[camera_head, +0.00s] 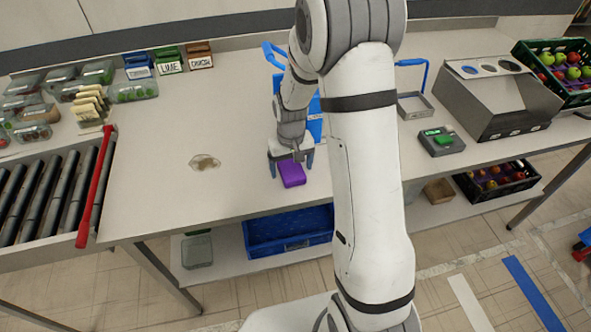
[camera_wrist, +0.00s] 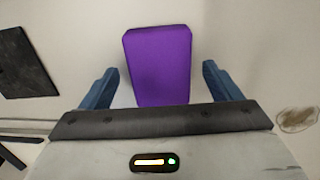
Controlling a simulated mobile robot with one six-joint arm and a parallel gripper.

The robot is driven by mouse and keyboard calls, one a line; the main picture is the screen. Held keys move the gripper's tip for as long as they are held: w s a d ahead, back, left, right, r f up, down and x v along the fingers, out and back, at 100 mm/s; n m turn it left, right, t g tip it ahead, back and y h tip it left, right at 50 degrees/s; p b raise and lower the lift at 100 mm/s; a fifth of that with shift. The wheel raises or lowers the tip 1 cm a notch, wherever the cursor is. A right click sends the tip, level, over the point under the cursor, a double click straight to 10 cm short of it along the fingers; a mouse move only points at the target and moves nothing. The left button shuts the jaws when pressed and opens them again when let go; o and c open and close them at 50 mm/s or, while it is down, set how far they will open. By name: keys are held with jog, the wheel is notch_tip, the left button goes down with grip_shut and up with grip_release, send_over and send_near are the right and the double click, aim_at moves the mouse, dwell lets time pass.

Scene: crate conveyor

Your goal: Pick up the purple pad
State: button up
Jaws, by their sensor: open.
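The purple pad (camera_head: 292,173) lies on the white table near its front edge, in the middle of the head view. It also shows in the wrist view (camera_wrist: 158,62), with its near end between the fingers. My gripper (camera_head: 292,168) is right over the pad and points down. In the wrist view my gripper (camera_wrist: 160,86) is open, with one blue finger on each side of the pad and a gap on both sides. I cannot tell the height of the fingertips above the table.
A brown stain (camera_head: 204,162) marks the table left of the pad. A roller conveyor (camera_head: 50,190) with a red bar (camera_head: 97,188) is at the left. A scale with a green item (camera_head: 441,141) stands at the right. A blue crate (camera_head: 290,243) sits on the lower shelf.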

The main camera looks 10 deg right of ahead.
aim_at(291, 169)
jog(key=c, duration=1.1)
jog(key=shift+o, duration=0.2)
notch_tip(291, 169, up, 10)
jog(key=b, duration=0.1)
